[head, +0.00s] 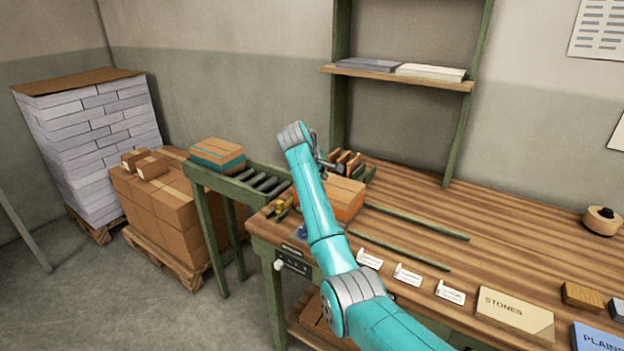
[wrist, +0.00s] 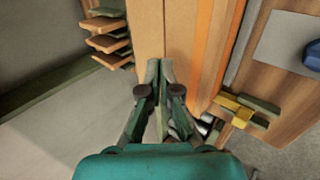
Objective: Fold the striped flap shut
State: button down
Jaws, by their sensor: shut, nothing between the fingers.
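A cardboard box (head: 343,196) with an orange side stands on the left end of the workbench, partly behind my arm. In the wrist view, its brown top (wrist: 180,25) fills the upper middle, with a seam or edge running lengthwise and an orange band (wrist: 205,45) along its right side. In the head view, my gripper is mostly hidden behind my arm by the far side of the box.
Brown upright slats (head: 347,160) stand behind the box. A yellow and green fitting (wrist: 240,107) sits beside it. A roller conveyor (head: 262,182) joins the bench at left, carrying a teal-banded box (head: 217,155). White cards (head: 408,274) line the front; the bench's middle is largely clear.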

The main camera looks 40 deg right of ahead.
aim_at(329, 183)
jog(key=shift+d+y, duration=0.45)
jog(key=shift+y, duration=0.05)
jog(key=shift+w+f+g, duration=0.15)
jog(key=shift+f+g, duration=0.15)
jog(key=shift+d+x, duration=0.2)
jog(key=shift+x, duration=1.05)
jog(key=shift+w+r, duration=0.1)
jog(key=shift+a, duration=0.15)
jog(key=shift+s+a+r, duration=0.1)
jog(key=shift+s+a, duration=0.15)
jog(key=shift+a, duration=0.3)
notch_tip(329, 183, up, 14)
